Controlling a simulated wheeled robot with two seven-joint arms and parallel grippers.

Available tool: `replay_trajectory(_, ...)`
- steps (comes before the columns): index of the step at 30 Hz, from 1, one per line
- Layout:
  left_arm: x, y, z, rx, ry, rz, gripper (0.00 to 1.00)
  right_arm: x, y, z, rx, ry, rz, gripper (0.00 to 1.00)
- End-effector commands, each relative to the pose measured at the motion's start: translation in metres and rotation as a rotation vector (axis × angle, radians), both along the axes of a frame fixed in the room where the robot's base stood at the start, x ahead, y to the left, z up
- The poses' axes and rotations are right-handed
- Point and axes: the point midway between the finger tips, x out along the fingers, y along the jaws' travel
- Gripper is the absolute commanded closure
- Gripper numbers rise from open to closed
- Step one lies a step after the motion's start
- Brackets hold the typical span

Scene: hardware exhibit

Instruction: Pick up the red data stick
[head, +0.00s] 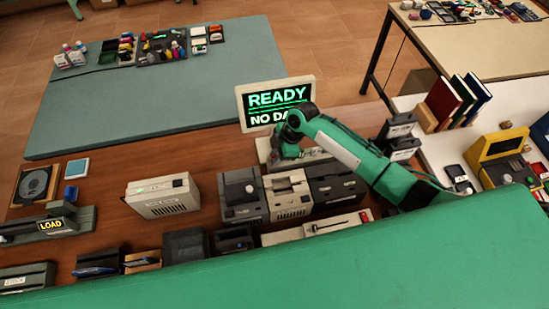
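I cannot make out a red data stick for certain. A small red spot (365,217) shows at the right end of a low beige device (318,227) on the wooden bench, too small to identify. My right arm comes in from the right, and its wrist bends down in front of the monitor (244,106). My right gripper (280,158) is low over the back of the bench, behind the row of boxy devices; its fingers are too small and hidden to read. My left gripper is not in view.
Grey and beige boxy devices (243,194) stand in the bench's middle, with a white vented box (162,196) to their left. Dark trays (98,263) line the front edge. Books (445,100) and a yellow device (496,145) stand at right. The blue-grey mat (120,110) is mostly clear.

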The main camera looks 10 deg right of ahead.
Motion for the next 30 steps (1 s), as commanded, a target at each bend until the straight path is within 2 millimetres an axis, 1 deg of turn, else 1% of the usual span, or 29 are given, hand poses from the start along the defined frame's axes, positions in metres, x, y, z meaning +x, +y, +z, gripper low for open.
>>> replay_trajectory(1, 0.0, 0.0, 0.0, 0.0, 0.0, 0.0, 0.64, 0.0, 0.0, 0.0, 0.0, 0.0, 0.0, 0.88)
replay_trajectory(3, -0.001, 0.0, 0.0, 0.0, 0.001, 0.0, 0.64, 0.0, 0.0, 0.0, 0.0, 0.0, 0.0, 1.0)
replay_trajectory(14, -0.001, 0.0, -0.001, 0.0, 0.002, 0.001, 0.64, 0.0, 0.0, 0.001, 0.0, -0.001, 0.0, 1.0)
replay_trajectory(19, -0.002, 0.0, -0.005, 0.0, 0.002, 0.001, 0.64, 0.001, 0.0, 0.01, 0.001, -0.002, -0.001, 1.0)
replay_trajectory(23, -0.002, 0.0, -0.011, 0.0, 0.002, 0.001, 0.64, 0.001, -0.001, 0.027, 0.0, -0.004, 0.0, 1.0)
replay_trajectory(26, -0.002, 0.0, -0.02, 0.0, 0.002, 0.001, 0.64, 0.002, 0.0, 0.048, 0.002, -0.007, 0.001, 1.0)
replay_trajectory(30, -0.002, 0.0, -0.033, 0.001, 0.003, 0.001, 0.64, 0.001, -0.001, 0.088, -0.001, -0.009, 0.003, 1.0)
